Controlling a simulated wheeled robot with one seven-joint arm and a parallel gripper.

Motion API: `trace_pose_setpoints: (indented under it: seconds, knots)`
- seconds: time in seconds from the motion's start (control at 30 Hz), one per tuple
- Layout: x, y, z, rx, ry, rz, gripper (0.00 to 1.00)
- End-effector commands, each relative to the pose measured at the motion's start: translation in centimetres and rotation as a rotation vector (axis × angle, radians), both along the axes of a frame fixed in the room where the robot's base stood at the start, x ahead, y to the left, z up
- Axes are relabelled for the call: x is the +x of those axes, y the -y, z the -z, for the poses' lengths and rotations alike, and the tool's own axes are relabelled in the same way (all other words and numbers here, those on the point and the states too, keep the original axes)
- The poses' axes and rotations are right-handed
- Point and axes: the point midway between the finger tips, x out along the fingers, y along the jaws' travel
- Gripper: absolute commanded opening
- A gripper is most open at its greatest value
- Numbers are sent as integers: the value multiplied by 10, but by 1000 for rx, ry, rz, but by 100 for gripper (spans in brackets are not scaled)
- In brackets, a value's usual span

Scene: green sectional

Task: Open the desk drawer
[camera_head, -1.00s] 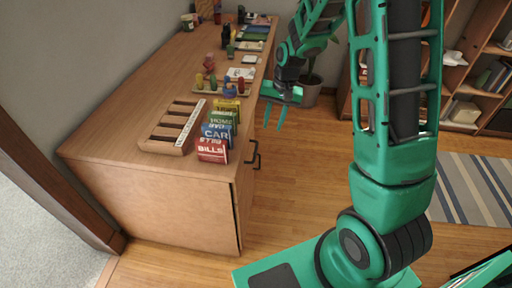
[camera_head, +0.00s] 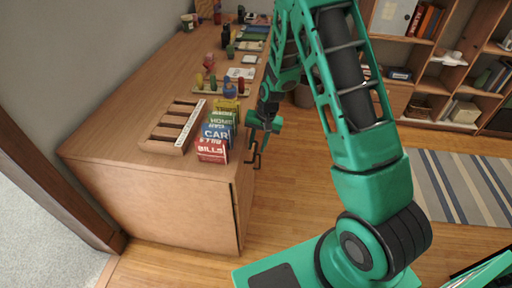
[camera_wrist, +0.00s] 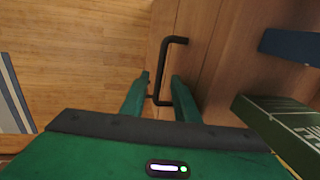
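The wooden desk (camera_head: 140,205) stands at left, its drawer side facing right. A black bar handle (camera_head: 254,161) is on that side near the close corner; the handle also shows in the wrist view (camera_wrist: 168,62), fixed to a wooden front (camera_wrist: 198,50). The drawer looks closed. My gripper (camera_head: 266,143) is beside the desk's right side at the handle. In the wrist view my gripper (camera_wrist: 160,88) is open, with its two green fingers on either side of the handle's lower end. I cannot tell whether they touch it.
On the desk near the handle are small labelled boxes (camera_head: 212,149), a wooden tray (camera_head: 160,147) and several coloured pegs (camera_head: 213,83). Shelves (camera_head: 425,85) stand at the back right.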

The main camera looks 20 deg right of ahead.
Motion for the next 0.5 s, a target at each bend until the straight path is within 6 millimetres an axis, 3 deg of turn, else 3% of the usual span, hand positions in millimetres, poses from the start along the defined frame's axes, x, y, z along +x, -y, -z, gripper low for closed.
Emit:
trace_pose_setpoints:
  seconds: [0.2, 0.47, 0.5]
  knots:
    - [1, -2, 11, 0, 1, 0, 28]
    - [1, -2, 12, 0, 1, 0, 28]
    - [1, -2, 12, 0, 1, 0, 18]
